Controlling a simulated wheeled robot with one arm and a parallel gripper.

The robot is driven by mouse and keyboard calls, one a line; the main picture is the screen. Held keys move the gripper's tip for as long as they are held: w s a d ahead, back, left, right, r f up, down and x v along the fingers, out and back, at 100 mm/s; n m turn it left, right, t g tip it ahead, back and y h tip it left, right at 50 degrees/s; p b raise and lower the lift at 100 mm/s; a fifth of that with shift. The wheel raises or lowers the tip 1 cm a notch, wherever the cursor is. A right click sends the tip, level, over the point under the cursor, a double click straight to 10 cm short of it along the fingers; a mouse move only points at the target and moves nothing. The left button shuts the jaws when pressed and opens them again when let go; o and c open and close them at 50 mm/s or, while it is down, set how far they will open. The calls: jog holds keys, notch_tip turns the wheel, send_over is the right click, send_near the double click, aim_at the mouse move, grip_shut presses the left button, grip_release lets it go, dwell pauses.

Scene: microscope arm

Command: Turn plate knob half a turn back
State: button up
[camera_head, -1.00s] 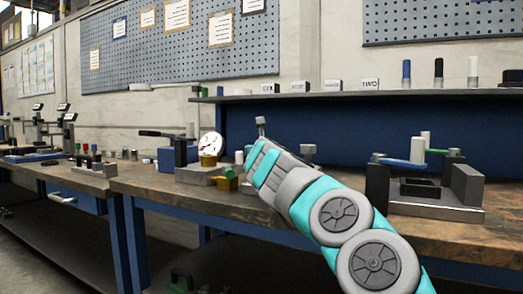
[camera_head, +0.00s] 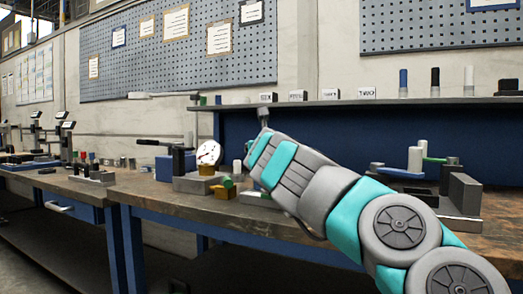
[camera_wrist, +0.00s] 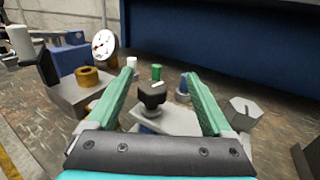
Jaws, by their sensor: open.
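A dark knob (camera_wrist: 152,95) with a light mark on top stands on a grey block with a blue part (camera_wrist: 160,122) in the wrist view. It looks like the plate knob. My gripper (camera_wrist: 158,74) is open, its green fingers reaching forward on either side of the knob with gaps showing. I cannot tell how high the fingertips are relative to it. In the head view my arm's end (camera_head: 262,148) is over the bench and hides the knob and fingers.
A fixture with a round dial (camera_head: 208,152) and brass piece (camera_wrist: 88,77) stands left. Green (camera_wrist: 156,72) and blue (camera_wrist: 183,86) pegs stand behind the knob. A grey hexagonal-topped piece (camera_wrist: 242,112) is right. Another fixture (camera_head: 465,190) is farther right.

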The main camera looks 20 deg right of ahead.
jog(key=d+v, duration=0.1)
jog(key=v, duration=0.7)
jog(key=shift+s+r, duration=0.4)
jog(key=shift+r, duration=0.05)
jog(key=shift+a, duration=0.1)
